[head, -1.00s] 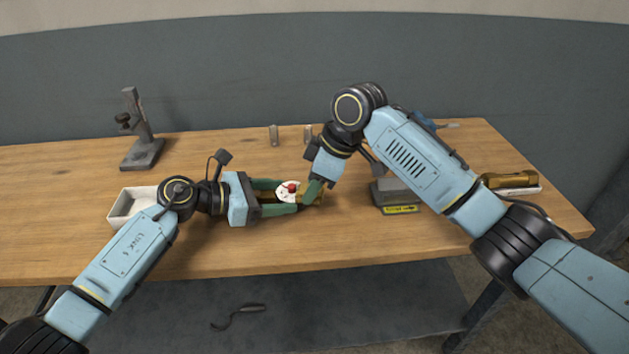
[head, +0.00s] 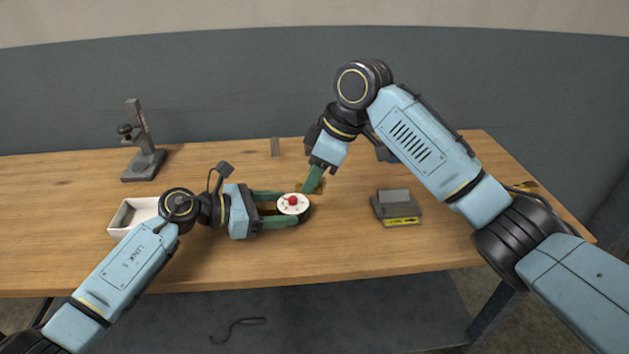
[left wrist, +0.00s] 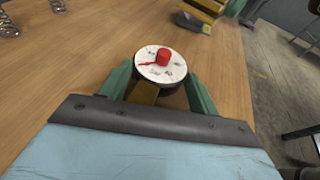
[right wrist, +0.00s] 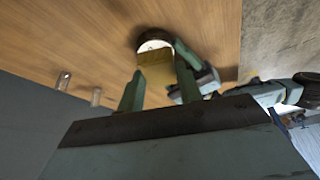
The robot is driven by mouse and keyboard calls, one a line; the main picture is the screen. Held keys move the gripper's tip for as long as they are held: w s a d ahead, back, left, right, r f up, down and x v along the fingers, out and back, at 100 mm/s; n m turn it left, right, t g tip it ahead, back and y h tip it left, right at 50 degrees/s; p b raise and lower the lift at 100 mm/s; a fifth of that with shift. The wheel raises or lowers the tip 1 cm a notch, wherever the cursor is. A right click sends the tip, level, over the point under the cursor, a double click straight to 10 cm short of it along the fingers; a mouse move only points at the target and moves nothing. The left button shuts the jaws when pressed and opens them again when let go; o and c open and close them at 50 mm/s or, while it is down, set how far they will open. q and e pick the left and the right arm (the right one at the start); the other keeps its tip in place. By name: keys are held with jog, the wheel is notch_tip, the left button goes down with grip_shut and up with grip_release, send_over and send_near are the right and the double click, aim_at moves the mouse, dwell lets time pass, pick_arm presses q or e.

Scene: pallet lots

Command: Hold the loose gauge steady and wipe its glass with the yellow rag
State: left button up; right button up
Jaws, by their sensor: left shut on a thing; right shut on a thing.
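The gauge (head: 293,204), with a white round face and a red centre, sits between the green fingers of my left gripper (head: 283,208), which is shut on it. Its face is turned up and largely uncovered in the left wrist view (left wrist: 160,66). My right gripper (head: 313,180) is just behind the gauge in the head view, pointing down. It is shut on the yellow rag (right wrist: 157,70). In the right wrist view the rag hides part of the gauge (right wrist: 154,46). I cannot tell whether the rag touches the gauge.
A white open tray (head: 126,217) lies left, partly behind my left arm. A grey stand (head: 144,160) is at the back left. A grey block with a yellow label (head: 397,207) stands to the right. The front wood is clear.

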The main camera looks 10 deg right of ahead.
dwell(0.4)
pick_arm(q)
jog(key=o, duration=1.2)
jog(key=shift+o, duration=0.2)
jog(key=shift+a, duration=0.15)
jog(key=v, duration=1.1)
jog(key=shift+s+a+r, duration=0.1)
jog(key=shift+s+a, duration=0.05)
jog(key=shift+a, duration=0.15)
jog(key=shift+s, duration=0.1)
